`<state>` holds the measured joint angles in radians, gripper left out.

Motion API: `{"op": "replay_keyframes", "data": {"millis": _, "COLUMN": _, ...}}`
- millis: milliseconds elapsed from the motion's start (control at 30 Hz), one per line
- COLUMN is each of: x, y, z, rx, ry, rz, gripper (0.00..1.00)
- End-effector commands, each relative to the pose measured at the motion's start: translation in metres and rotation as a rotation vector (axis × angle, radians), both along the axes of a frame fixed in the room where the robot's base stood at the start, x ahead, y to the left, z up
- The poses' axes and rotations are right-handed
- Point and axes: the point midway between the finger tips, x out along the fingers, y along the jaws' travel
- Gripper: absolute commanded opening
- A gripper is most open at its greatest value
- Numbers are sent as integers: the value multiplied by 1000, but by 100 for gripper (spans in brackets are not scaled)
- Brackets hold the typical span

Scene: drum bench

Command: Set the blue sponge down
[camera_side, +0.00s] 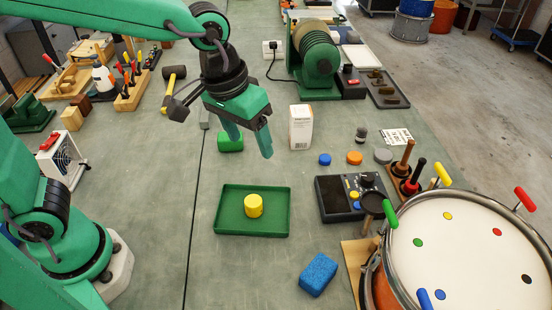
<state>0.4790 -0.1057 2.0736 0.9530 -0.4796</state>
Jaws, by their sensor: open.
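The blue sponge (318,274) lies on the bench near the front, between the green tray and the drum. My gripper (248,144) is open, raised above the bench behind the tray. It is well away from the sponge, which is in front of it and to the right. Nothing shows held between its fingers.
A green tray (230,222) holds a yellow cylinder (254,205). A black control box (339,205) stands right of the tray. A drum (470,250) with coloured handles fills the front right. A white box (300,128) stands beside my gripper. The bench left of the tray is clear.

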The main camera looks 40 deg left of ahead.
Motion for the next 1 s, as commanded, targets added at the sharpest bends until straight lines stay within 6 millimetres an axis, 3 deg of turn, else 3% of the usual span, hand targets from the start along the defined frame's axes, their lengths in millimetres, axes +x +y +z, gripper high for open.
{"op": "replay_keyframes", "data": {"millis": 200, "x": -19, "y": 60, "z": 18, "rx": -1, "ry": -88, "rz": 12, "gripper": 65}}
{"op": "replay_keyframes", "data": {"millis": 500, "x": -59, "y": 126, "z": 26, "rx": 36, "ry": -204, "rz": 21, "gripper": 65}}
{"op": "replay_keyframes", "data": {"millis": 733, "x": -86, "y": 157, "z": 22, "rx": 78, "ry": -273, "rz": 25, "gripper": 65}}
{"op": "replay_keyframes", "data": {"millis": 1000, "x": -97, "y": 167, "z": 19, "rx": 100, "ry": -296, "rz": 24, "gripper": 65}}
